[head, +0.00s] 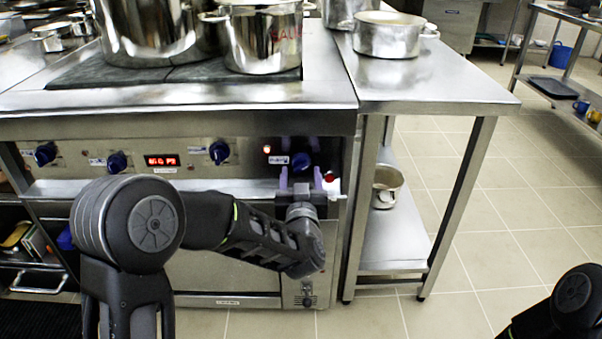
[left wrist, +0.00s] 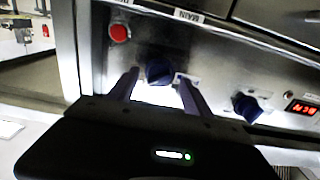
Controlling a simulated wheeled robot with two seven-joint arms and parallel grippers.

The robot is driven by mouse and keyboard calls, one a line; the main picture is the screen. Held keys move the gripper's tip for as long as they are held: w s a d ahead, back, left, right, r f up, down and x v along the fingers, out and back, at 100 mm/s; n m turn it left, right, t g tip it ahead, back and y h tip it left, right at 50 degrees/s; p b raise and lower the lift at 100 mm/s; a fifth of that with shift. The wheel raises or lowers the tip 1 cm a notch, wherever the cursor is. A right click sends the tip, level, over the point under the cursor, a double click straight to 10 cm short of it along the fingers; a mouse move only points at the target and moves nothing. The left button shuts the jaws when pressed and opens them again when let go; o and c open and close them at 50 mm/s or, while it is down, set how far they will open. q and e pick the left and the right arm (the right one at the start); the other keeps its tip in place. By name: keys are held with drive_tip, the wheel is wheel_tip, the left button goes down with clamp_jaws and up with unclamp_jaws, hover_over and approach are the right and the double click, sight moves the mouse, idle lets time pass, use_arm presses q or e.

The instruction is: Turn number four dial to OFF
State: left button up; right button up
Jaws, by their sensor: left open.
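The stove's front panel has a row of dark blue dials. The rightmost dial (head: 301,161), which I take as number four, sits beside a small label and a lit indicator. My left gripper (head: 301,180) is open, with its two purple fingers pointing at this dial, one to each side. In the left wrist view the dial (left wrist: 160,70) shows just beyond and between the open fingertips (left wrist: 158,84). I cannot tell whether the fingers touch it. The dial's pointer setting is too small to read. My right gripper is not in view.
Other dials (head: 219,152) and a red display (head: 162,160) lie to the left. A red button (left wrist: 119,33) is close to the dial. Large pots (head: 262,40) stand on the stove. A steel side table (head: 430,85) adjoins at right, with a pot (head: 386,186) below.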

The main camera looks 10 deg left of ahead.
use_arm(q)
drive_tip(key=shift+x, duration=1.2)
clamp_jaws()
